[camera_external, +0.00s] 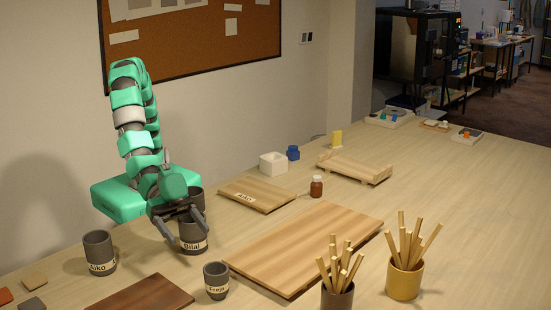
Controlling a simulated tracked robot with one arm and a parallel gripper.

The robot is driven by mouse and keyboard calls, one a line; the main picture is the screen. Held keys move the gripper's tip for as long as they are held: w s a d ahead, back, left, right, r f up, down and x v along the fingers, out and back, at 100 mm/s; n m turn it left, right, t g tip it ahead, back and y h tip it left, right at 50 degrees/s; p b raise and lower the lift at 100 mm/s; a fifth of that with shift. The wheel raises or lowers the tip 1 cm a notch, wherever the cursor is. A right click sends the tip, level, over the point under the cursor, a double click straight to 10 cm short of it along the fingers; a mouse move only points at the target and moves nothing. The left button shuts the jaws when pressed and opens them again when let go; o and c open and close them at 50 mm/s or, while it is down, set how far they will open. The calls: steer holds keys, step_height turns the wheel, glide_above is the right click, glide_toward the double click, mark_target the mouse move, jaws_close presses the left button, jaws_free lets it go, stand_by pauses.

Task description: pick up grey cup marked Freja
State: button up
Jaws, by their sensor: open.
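The grey cup marked Freja (216,281) stands upright on the table at the front, between the dark board and the large wooden board. Another grey cup, marked Aiko (99,253), stands to the left. A further dark cup (197,197) shows partly behind the gripper.
A large wooden board (305,245) lies right of the Freja cup, and a dark board (145,294) lies left. Two pots hold wooden sticks, one dark (338,295) and one yellow (404,281). A small brown bottle (316,187) stands farther back.

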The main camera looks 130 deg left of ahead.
glide_toward(222, 279)
steer(key=x, duration=0.7)
steer(key=shift+a+f, duration=0.1)
steer(key=shift+f, duration=0.3)
steer(key=c, duration=1.1)
